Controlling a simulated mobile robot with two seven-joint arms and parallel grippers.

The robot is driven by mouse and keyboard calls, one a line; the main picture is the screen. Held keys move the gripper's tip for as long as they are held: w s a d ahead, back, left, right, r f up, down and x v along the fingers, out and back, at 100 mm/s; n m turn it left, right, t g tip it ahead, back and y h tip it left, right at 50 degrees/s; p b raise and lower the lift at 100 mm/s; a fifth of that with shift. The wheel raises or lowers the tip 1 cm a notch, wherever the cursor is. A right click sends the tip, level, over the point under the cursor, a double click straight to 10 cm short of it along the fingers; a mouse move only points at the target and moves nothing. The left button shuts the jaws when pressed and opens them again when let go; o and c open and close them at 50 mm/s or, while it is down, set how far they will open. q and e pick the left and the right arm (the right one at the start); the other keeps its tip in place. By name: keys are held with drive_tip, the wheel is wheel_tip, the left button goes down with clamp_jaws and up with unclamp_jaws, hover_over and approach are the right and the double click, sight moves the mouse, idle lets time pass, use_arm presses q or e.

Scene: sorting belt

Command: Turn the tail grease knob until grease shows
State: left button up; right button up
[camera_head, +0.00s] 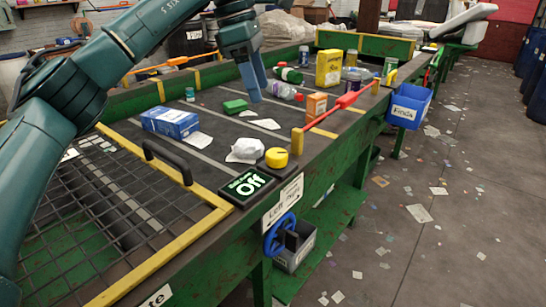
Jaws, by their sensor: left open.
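A yellow round knob (277,157) sits on the near rail of the green conveyor, beside a black box reading "Off". A blue handwheel (280,235) is on the side of the frame below it. No label shows which of these is the tail grease knob, and I see no grease at either. My left gripper (254,88) hangs above the belt, beyond and apart from the yellow knob, with its fingers pointing down. It is open and appears empty. My right gripper is not in view.
The belt (207,151) carries a blue box (170,122), crumpled white paper (245,150), a green block (235,106) and several bottles and cans. A mesh guard (100,215) covers the near left end. A blue bin (409,106) hangs at the right side. The floor on the right is mostly open, with scattered paper.

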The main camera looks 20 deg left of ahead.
sight(276, 153)
use_arm(q)
drive_tip(key=s+d+f+n+t+y+b, duration=0.1)
drive_tip(key=s+d+n+t+b, duration=0.15)
drive_tip(key=s+n+b, duration=0.6)
drive_tip(key=w+f, duration=0.2)
drive_tip(key=f, duration=0.2)
drive_tip(key=w+d+f+n, duration=0.1)
drive_tip(key=w+f, duration=0.2)
drive_tip(key=f, duration=0.1)
drive_tip(key=w+f+n+t, duration=0.1)
drive_tip(key=w+f, duration=0.1)
drive_tip(key=f, duration=0.2)
drive_tip(key=shift+w+d+f+p, duration=0.1)
drive_tip(key=shift+w+d+p, duration=0.1)
drive_tip(key=shift+p, duration=0.2)
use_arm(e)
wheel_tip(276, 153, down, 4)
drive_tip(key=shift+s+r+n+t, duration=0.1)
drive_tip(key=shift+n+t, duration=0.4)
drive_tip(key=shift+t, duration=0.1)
use_arm(q)
drive_tip(key=shift+c, duration=0.5)
